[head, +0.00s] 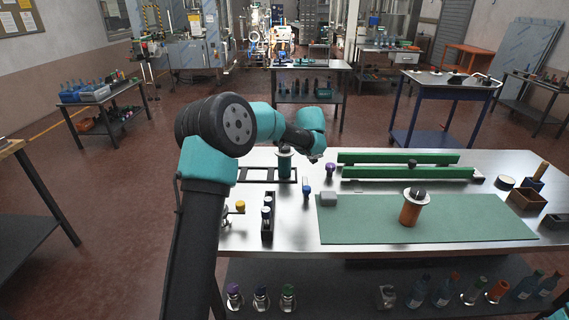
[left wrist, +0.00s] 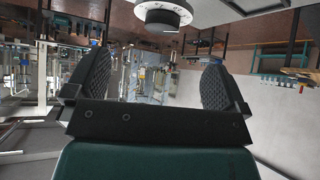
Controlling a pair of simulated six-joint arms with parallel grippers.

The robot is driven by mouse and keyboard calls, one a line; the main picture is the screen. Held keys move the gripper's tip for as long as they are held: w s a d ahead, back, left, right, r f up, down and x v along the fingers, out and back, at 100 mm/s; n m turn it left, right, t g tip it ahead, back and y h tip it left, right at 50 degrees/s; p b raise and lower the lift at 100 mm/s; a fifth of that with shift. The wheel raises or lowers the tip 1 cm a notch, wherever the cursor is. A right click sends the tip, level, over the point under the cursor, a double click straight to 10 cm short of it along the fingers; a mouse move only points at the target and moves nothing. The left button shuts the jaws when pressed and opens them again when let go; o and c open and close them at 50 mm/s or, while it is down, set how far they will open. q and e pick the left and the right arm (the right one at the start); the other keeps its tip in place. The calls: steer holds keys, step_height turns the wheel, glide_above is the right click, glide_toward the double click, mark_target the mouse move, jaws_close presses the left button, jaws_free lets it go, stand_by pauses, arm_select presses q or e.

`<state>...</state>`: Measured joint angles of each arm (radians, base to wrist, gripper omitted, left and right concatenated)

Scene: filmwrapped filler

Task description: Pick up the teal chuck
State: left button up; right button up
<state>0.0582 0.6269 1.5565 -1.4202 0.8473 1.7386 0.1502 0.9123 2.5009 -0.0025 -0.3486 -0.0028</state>
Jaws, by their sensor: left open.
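The teal chuck (head: 285,165) stands upright on the steel table at the left, with a pale flange and a dark top. It is beside a black frame, partly close to my left arm's wrist. My left gripper (left wrist: 157,72) is open with nothing between its two ridged fingers. In the head view its jaws are hidden or too small to make out behind the teal wrist. A pale round flange with a dark knob (left wrist: 163,15) shows beyond the fingers at the top of the left wrist view; I cannot tell for sure which chuck it belongs to.
An orange-brown chuck (head: 410,210) stands on the green mat (head: 470,220). Green rails (head: 400,172) lie behind it. A grey block (head: 329,199), a purple-topped item (head: 330,169), a blue item (head: 306,190) and a black rack (head: 267,228) stand near the teal chuck.

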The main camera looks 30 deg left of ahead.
mark_target(289, 155)
arm_select(q)
steer(key=x, duration=0.6)
steer(key=shift+a+f, duration=0.1)
steer(key=shift+x, duration=2.6)
steer(key=shift+s+f, duration=0.1)
steer(key=shift+s, duration=0.05)
steer(key=c, duration=1.6)
